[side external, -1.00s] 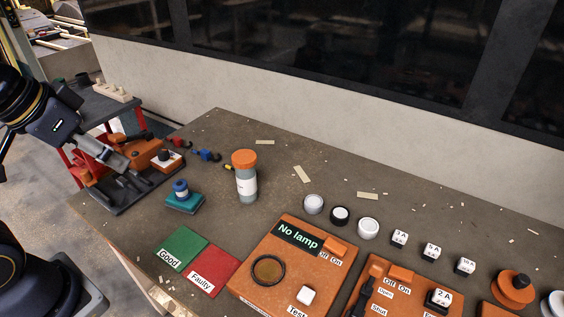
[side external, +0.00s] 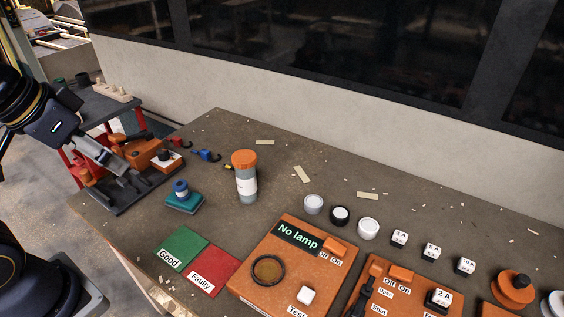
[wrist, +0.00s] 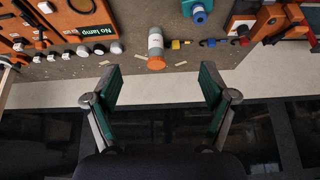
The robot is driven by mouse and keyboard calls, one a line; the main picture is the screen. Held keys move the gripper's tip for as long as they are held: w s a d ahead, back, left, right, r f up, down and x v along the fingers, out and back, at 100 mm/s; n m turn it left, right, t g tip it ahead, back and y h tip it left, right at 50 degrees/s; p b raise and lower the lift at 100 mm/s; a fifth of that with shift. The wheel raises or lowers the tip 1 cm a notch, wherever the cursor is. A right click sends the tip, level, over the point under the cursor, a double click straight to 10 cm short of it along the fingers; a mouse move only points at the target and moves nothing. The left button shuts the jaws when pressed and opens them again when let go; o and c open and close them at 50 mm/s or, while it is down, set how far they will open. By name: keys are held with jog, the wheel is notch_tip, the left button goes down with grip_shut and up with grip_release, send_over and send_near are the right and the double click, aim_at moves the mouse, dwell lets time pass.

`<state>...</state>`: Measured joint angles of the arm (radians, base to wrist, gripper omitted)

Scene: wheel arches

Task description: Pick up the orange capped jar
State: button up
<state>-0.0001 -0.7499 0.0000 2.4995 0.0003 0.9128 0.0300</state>
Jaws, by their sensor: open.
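The orange capped jar (side external: 245,178) stands upright on the bench, with a grey body, a white label and an orange lid. In the wrist view the jar (wrist: 156,48) shows beyond the fingertips, between their lines. My gripper (wrist: 160,84) is open and empty, its two green-padded fingers wide apart. In the side view my gripper (side external: 112,165) is at the left, apart from the jar and in front of the orange tooling at the bench corner. Its fingertips are hard to make out there.
A teal block with a blue knob (side external: 184,198) stands left of the jar. Small red, blue and yellow connectors (side external: 206,156) lie behind it. Green (side external: 180,247) and red (side external: 213,270) pads and the orange lamp tester (side external: 290,262) are in front. Round caps (side external: 340,215) are to the right.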

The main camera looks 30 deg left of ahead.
jog(key=w+r+m, duration=0.3)
jog(key=w+r, duration=0.6)
jog(key=m+g, duration=0.3)
jog(key=g, duration=0.1)
send_over(245, 157)
notch_tip(245, 157, down, 9)
jog(key=shift+g, duration=0.7)
notch_tip(245, 157, down, 17)
jog(key=shift+r, duration=0.2)
jog(key=shift+a+f, duration=0.2)
jog(key=shift+f, duration=2.9)
jog(key=shift+c, duration=0.3)
jog(key=c, duration=1.5)
